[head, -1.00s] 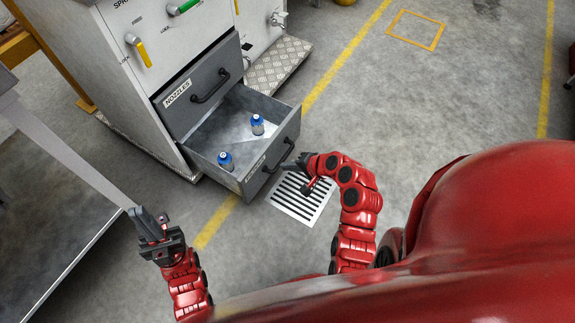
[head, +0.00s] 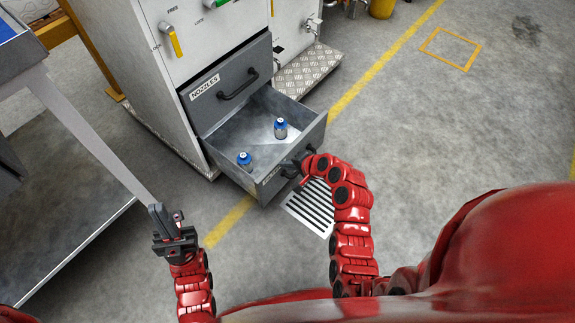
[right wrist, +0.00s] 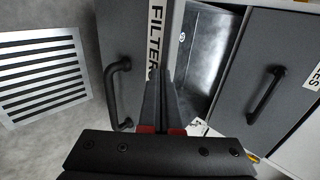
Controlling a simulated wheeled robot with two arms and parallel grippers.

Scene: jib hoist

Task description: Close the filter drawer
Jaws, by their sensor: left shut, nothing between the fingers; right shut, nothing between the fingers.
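The filter drawer (head: 222,159) is the lower grey drawer of the white cabinet. It stands pulled out, with two blue-capped bottles (head: 280,128) (head: 244,160) inside. In the right wrist view its dark front (right wrist: 124,30) shows a label beginning "FILTER" and a black bar handle (right wrist: 117,92). My right gripper (head: 290,166) is shut and empty at the drawer front, by the handle. In the right wrist view its fingers (right wrist: 162,85) point at the front beside the label, right of the handle; contact cannot be told. My left gripper (head: 160,212) is shut and empty, away from the cabinet.
The nozzles drawer (head: 229,85) above is shut. A grey table (head: 85,130) stands at the left, near my left arm. A striped floor grate (head: 311,205) lies below the drawer front. The floor to the right is open.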

